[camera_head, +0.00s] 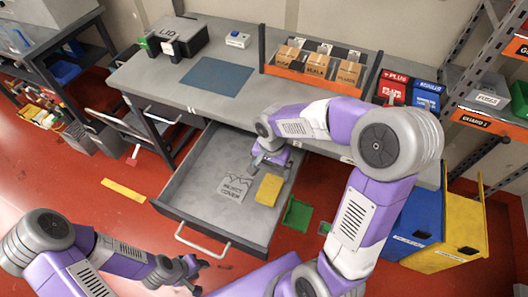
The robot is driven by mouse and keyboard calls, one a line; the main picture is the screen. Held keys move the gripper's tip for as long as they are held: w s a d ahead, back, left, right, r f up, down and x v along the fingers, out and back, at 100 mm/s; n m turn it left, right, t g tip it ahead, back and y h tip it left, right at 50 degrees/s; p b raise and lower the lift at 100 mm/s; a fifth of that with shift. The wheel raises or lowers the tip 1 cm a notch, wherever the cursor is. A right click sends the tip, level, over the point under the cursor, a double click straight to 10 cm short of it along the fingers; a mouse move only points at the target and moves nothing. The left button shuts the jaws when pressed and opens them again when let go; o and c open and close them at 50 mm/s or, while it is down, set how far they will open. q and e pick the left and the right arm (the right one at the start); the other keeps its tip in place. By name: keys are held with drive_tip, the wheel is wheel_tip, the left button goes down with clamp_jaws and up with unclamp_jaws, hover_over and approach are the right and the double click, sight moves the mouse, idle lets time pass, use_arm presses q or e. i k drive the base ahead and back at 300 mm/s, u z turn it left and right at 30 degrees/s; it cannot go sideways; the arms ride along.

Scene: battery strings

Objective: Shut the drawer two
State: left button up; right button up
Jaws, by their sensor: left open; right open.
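A large grey drawer (196,197) under the workbench is pulled far out, with its handle (202,241) at the front. No number on it is readable. Inside it lie a flat item marked "REJECT COVER" (234,188) and a yellow block (269,190). My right gripper (262,162) is open over the rear part of the drawer, close to the yellow block; I cannot tell whether it touches anything. My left gripper (193,275) is open and empty, in front of the drawer and below its handle in the picture.
The workbench (160,80) carries a black lid box (172,38), a blue mat (217,78) and a rack of cardboard boxes (316,66). Blue (418,215) and yellow (463,235) bins stand right. A green piece (298,213) lies beside the drawer.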

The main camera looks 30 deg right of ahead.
sight(190, 199)
drive_tip(key=k, duration=1)
